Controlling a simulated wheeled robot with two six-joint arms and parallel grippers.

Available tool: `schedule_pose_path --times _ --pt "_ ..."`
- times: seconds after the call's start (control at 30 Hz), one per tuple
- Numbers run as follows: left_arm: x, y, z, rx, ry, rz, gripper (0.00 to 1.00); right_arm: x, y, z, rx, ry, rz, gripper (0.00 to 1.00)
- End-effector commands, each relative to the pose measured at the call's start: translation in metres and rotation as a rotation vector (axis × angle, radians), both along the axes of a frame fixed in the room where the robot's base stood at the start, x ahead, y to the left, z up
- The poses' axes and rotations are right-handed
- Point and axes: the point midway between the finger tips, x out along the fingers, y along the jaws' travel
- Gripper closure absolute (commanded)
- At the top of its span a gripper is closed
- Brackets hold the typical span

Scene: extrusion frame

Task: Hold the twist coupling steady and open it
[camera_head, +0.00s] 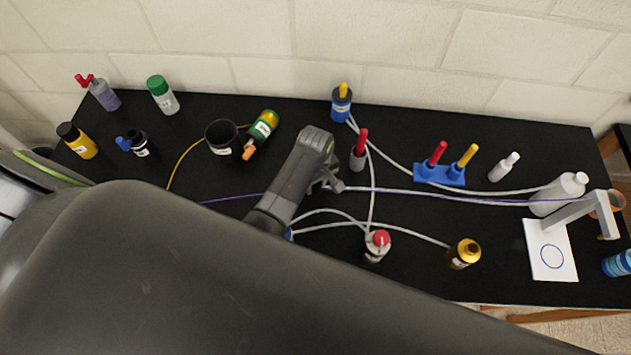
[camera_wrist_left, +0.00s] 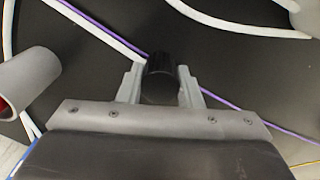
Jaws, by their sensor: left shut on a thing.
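My left gripper (camera_head: 334,186) reaches in over the middle of the table. In the left wrist view its fingers (camera_wrist_left: 161,88) are shut on a short black ribbed cylinder (camera_wrist_left: 160,72), which appears to be the twist coupling. A white hose (camera_wrist_left: 100,30) runs up to the cylinder from the upper left. A thin purple cable (camera_wrist_left: 225,103) passes close by it. In the head view the coupling is mostly hidden by the gripper, and the white hose (camera_head: 430,192) leads off to the right. Whether the coupling's halves are joined cannot be seen. My right gripper is not in view.
White hoses cross the black table. Close by stand a grey holder with a red handle (camera_head: 359,155) and a red-capped bottle (camera_head: 377,246). My large arm link covers the front.

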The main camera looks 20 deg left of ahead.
Motion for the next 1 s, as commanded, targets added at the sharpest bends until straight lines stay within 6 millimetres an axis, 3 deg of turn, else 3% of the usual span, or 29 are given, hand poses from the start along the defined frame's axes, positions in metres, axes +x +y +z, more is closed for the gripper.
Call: schedule_pose_path --times 0.17,0.2,0.33,0.77,1.0 --pt "0.0 0.0 -0.003 0.0 0.0 0.0 0.95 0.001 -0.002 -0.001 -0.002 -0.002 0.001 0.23" --pt "0.0 0.0 -0.003 0.0 0.0 0.0 0.64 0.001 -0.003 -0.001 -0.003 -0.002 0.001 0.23" --pt "0.0 0.0 -0.002 0.0 0.0 0.0 0.47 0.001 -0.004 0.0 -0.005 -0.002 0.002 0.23" --pt "0.001 0.0 0.005 0.0 -0.002 0.0 0.46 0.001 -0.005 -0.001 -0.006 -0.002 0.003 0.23" --pt "0.001 -0.001 0.037 -0.002 -0.005 0.001 0.46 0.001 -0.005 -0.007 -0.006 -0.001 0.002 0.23"
